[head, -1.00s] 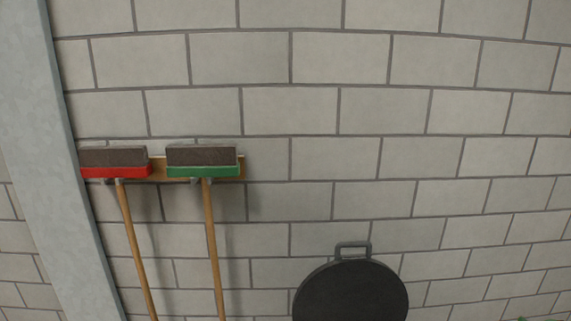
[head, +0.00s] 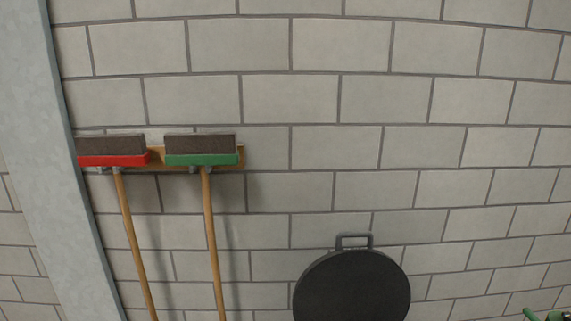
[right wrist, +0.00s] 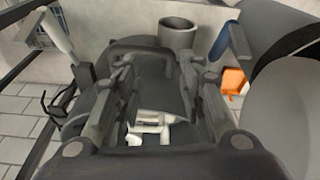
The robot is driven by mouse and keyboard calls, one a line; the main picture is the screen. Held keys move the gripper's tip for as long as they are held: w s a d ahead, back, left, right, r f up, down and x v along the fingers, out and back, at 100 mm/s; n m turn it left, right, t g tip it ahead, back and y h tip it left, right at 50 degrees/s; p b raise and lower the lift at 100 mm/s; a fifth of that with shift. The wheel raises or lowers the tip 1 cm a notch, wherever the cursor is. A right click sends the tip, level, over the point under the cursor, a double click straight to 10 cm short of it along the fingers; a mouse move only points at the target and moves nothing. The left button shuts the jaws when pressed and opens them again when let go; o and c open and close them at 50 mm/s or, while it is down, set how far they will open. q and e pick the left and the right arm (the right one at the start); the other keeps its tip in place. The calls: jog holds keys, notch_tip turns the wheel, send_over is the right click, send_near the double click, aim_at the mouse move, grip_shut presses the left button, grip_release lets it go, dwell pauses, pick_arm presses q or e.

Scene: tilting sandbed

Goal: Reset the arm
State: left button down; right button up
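My right gripper (right wrist: 160,78) shows in the right wrist view with its two dark fingers spread apart. The gap between them looks empty, with a dark surface and small white items (right wrist: 148,125) seen beyond it. I cannot tell how far those are from the fingers. No arm or gripper of mine shows in the head view, and my left gripper is in neither view.
The head view faces a grey block wall (head: 390,100). A red broom (head: 113,160) and a green broom (head: 202,159) hang left of a round black pan-like object (head: 352,285). The right wrist view shows a grey cylinder (right wrist: 177,33) and an orange object (right wrist: 233,80).

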jog(key=s+d+f+b, duration=0.1)
jog(key=s+f+b, duration=0.4)
jog(key=f, duration=1.3)
jog(key=s+d+f+g, duration=0.1)
jog(key=s+d+f, duration=0.1)
jog(key=s+f, duration=0.8)
jog(key=s, duration=0.4)
jog(key=shift+d+f+g+b, duration=0.15)
jog(key=shift+f+g+b, duration=0.15)
jog(key=shift+f, duration=0.1)
jog(key=shift+s, duration=0.15)
